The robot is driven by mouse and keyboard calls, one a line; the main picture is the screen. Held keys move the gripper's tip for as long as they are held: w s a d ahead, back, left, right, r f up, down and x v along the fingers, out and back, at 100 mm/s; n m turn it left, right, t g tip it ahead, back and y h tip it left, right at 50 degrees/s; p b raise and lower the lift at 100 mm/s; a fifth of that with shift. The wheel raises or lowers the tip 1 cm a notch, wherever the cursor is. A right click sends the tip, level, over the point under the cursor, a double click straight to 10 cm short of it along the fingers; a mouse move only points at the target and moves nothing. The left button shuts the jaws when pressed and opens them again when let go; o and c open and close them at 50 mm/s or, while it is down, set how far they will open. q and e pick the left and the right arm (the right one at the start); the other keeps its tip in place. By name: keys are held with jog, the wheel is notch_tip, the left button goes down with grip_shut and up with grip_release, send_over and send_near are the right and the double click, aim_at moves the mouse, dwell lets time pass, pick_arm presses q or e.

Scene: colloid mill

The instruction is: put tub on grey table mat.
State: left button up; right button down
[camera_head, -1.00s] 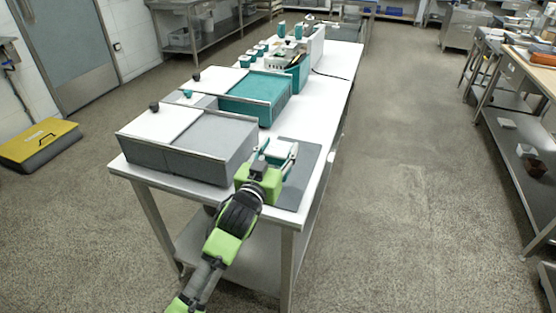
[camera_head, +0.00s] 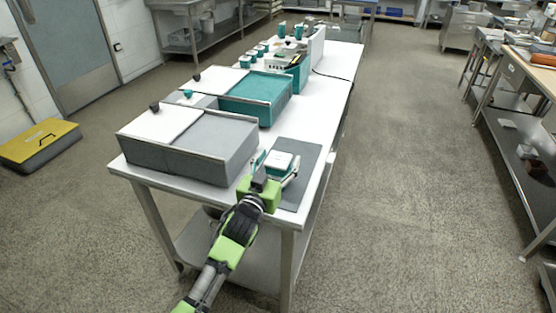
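The tub (camera_head: 281,161), small with a white top and teal sides, is at the grey table mat (camera_head: 306,166) near the table's front right corner. It looks level and low over the mat; I cannot tell whether its base touches. My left gripper (camera_head: 275,168) reaches in from the front, with a finger on either side of the tub. Whether the fingers press on it or stand slightly apart is too small to tell. My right gripper is not in view.
A grey bin with a white lid (camera_head: 168,122) stands close left of the gripper. A teal bin (camera_head: 258,90) is behind it, with several teal cups farther back. The right strip of the white table (camera_head: 318,110) is clear behind the mat.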

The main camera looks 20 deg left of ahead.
pick_arm(q)
jog(key=shift+r, duration=0.15)
jog(key=s, duration=1.2)
jog(key=shift+a, duration=0.2)
